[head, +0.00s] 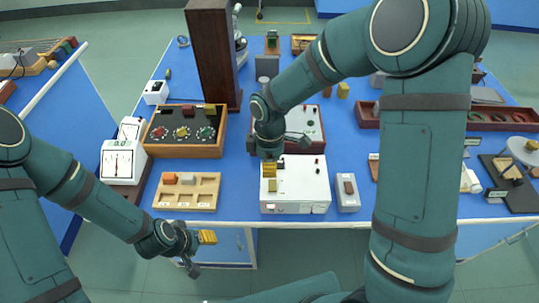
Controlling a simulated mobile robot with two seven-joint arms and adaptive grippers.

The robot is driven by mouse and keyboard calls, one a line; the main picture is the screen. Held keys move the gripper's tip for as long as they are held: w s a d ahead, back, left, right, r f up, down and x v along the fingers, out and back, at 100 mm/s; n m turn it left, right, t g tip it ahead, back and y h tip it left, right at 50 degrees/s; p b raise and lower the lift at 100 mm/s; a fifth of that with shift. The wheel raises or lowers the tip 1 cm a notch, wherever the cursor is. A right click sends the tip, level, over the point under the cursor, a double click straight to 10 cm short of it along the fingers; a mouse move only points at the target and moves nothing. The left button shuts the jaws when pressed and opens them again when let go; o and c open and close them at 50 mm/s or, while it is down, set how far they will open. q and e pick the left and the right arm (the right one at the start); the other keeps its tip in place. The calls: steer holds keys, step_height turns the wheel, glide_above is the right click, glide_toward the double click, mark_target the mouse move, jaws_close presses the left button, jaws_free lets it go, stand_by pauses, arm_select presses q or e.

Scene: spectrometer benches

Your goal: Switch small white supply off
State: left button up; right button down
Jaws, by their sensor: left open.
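A white box-shaped supply (310,187) stands near the front edge of the blue bench, with small dark and red controls on its top and front. I cannot read whether its switch is on or off. My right gripper (269,178) hangs pointing down over the left part of this supply and hides some of it. I cannot tell whether it touches the box or how wide its jaws are. My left gripper (201,252) is open and empty, low in front of the bench edge.
A wooden-framed box with dials (186,132), a wooden tray (187,191) and a white meter (122,161) stand left of the supply. A tall brown column (212,52) rises behind. Wooden trays and dark stands fill the right.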

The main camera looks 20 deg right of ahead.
mark_target(270, 186)
arm_select(q)
steer(key=shift+s+f+b, duration=0.15)
steer(key=shift+f+b, duration=0.15)
steer(key=shift+f, duration=0.05)
arm_select(e)
steer(key=f, duration=0.5)
steer(key=shift+s+a+f, duration=0.1)
steer(key=shift+s+f, duration=0.3)
